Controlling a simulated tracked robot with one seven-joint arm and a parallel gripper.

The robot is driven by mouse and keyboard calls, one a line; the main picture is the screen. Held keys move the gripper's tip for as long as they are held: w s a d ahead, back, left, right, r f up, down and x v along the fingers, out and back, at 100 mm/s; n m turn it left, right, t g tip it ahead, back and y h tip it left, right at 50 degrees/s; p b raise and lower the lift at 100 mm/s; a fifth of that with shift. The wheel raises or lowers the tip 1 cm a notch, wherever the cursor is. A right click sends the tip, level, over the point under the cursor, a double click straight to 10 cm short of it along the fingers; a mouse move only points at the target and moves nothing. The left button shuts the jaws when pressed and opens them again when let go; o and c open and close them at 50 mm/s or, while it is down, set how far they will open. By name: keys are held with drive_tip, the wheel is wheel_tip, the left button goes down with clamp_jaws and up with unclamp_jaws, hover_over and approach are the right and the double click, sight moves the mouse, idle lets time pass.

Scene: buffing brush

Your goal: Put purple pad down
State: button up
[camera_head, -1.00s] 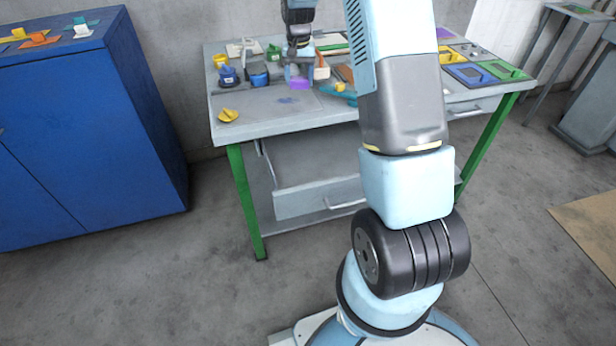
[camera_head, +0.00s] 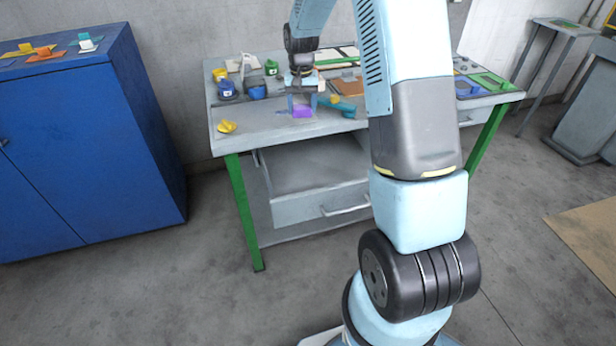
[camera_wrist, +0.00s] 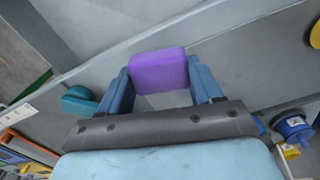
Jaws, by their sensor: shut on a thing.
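The purple pad (camera_head: 302,111) is a small block at the end of my gripper (camera_head: 301,104), over the front part of the workbench (camera_head: 262,131). In the wrist view the purple pad (camera_wrist: 160,70) sits between the two blue fingers of my gripper (camera_wrist: 160,90), which are shut on it. The bench surface and its front edge show behind the pad. I cannot tell whether the pad touches the bench top or hangs just above it.
A yellow piece (camera_head: 226,127) lies at the bench's left front. Blue pots (camera_head: 227,89) stand at the back left. A teal piece (camera_head: 343,109) lies just right of the pad. The drawer (camera_head: 318,202) below stands open. A blue cabinet (camera_head: 84,150) is at left.

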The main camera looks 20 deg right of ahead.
drive_tip(key=s+a+f+n, duration=0.1)
drive_tip(key=s+f, duration=0.1)
drive_tip(key=s, duration=0.9)
drive_tip(key=s+f+n, duration=0.2)
drive_tip(key=s+f, duration=0.1)
drive_tip(key=s, duration=0.9)
hover_over(311, 174)
drive_tip(key=s, duration=0.1)
wheel_tip(311, 174, down, 8)
drive_tip(key=shift+s+f, duration=0.1)
drive_tip(key=shift+f, duration=0.15)
drive_tip(key=shift+w+f, duration=0.6)
drive_tip(key=shift+f, duration=1.5)
drive_tip(key=shift+s+f, duration=0.1)
drive_tip(key=o, duration=1.4)
